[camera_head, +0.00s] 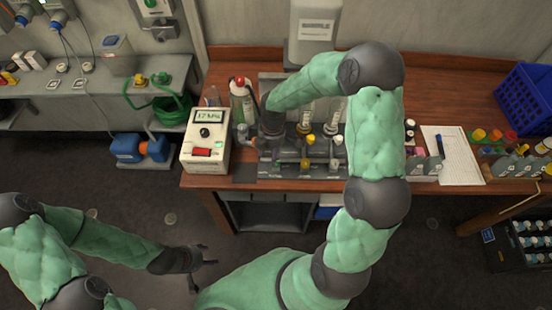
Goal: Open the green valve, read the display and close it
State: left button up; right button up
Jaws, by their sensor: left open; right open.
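A grey valve manifold (283,172) with several small knobs, some yellow, stands on the wooden bench. I cannot make out a green valve on it; my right arm hides part of it. My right gripper (270,127) points down at the manifold's left end, seen from above, its fingers mostly hidden. I cannot tell whether it touches a knob. A white meter box (206,152) with a display (209,116) stands just left of the manifold; the display seems to read 17 kPa. My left gripper (203,266) is open and empty, low in front of the bench.
A clipboard (455,157) with a pen, several small bottles and a blue crate (526,97) are on the bench's right. The floor below is mostly clear.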

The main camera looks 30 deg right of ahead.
notch_tip(320, 180, up, 4)
jog(key=d+f+n+h, duration=0.1)
jog(key=d+n, duration=0.1)
jog(key=d, duration=0.1)
jog(key=f, duration=0.3)
jog(key=f+b, duration=0.1)
jog(key=f, duration=0.6)
jog(key=shift+w+a+f+b, duration=0.1)
jog(key=shift+w+a+b, duration=0.05)
jog(key=shift+w+b, duration=0.2)
jog(key=c, duration=1.1)
